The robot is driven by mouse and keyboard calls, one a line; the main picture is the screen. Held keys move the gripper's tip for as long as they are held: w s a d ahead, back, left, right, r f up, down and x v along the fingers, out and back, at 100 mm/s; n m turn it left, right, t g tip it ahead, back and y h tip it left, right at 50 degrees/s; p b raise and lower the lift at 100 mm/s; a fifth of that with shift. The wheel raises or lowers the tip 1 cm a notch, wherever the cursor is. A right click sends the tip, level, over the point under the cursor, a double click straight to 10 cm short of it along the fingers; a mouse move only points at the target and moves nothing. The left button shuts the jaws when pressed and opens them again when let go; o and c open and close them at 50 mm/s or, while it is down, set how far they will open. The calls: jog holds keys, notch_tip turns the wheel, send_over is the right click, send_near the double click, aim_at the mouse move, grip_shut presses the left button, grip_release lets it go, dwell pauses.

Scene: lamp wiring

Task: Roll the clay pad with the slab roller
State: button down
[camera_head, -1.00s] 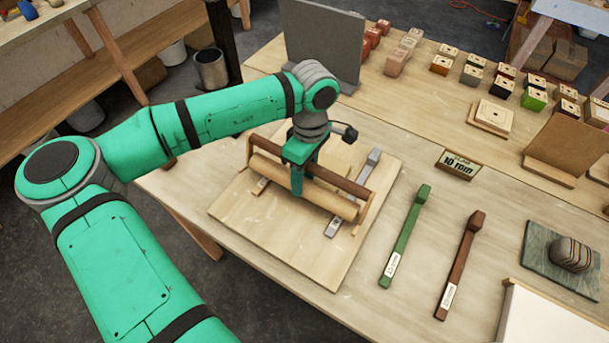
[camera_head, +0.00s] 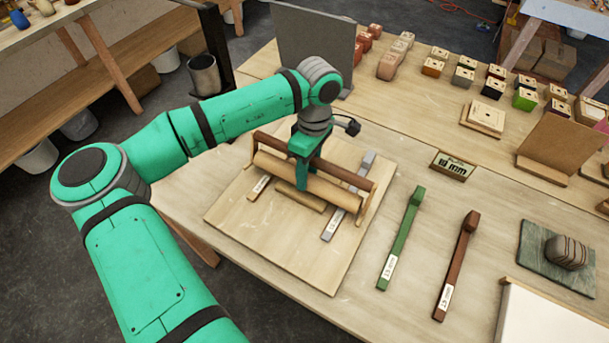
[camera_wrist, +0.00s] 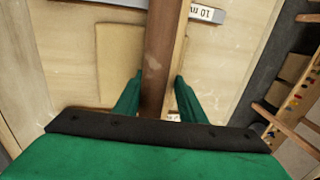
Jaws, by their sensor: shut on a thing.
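The slab roller (camera_head: 305,181), a pale wooden cylinder with a dark brown bar, lies across the wooden board (camera_head: 285,258). My gripper (camera_head: 303,176) is shut on the dark bar (camera_wrist: 161,55), its fingers on either side of it in the wrist view. The tan clay pad (camera_head: 300,197) shows as a flat strip on the roller's near side; the rest is hidden beneath roller and gripper. It also shows left of the bar in the wrist view (camera_wrist: 117,52). A grey strip (camera_head: 333,224) and a tan strip (camera_head: 259,187) lie on the board, crossed by the roller.
A green bar (camera_head: 400,240) and a brown bar (camera_head: 457,265) lie on the table to the right. A 10 mm sign (camera_head: 453,166) stands behind them. A striped lump (camera_head: 567,252) sits on a green slab (camera_head: 536,262). A grey upright panel (camera_head: 315,50) stands behind my arm.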

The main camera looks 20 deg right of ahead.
jog(key=shift+w+d+f, duration=0.15)
jog(key=shift+w+d, duration=0.9)
jog(key=shift+d, duration=0.2)
jog(key=shift+w+d, duration=1.05)
jog(key=shift+d, duration=0.3)
jog(key=shift+w+d, duration=1.1)
jog(key=shift+d, duration=0.25)
jog(key=shift+s, duration=0.1)
jog(key=shift+s+a+f, duration=0.15)
jog(key=shift+s+a, duration=1)
jog(key=shift+a, duration=0.3)
jog(key=shift+s+a+f, duration=0.1)
jog(key=shift+s+a, duration=1)
jog(key=shift+a, duration=0.35)
jog(key=shift+s+a+r, duration=0.1)
jog(key=shift+s+a, duration=0.4)
jog(key=shift+a, duration=0.15)
jog(key=shift+s+a+r, duration=0.1)
jog(key=shift+s+a, duration=0.35)
jog(key=shift+a, duration=0.2)
jog(key=shift+s+a, duration=0.1)
jog(key=shift+s+a+f, duration=0.2)
jog(key=shift+s+a, duration=0.75)
jog(key=shift+a, duration=0.3)
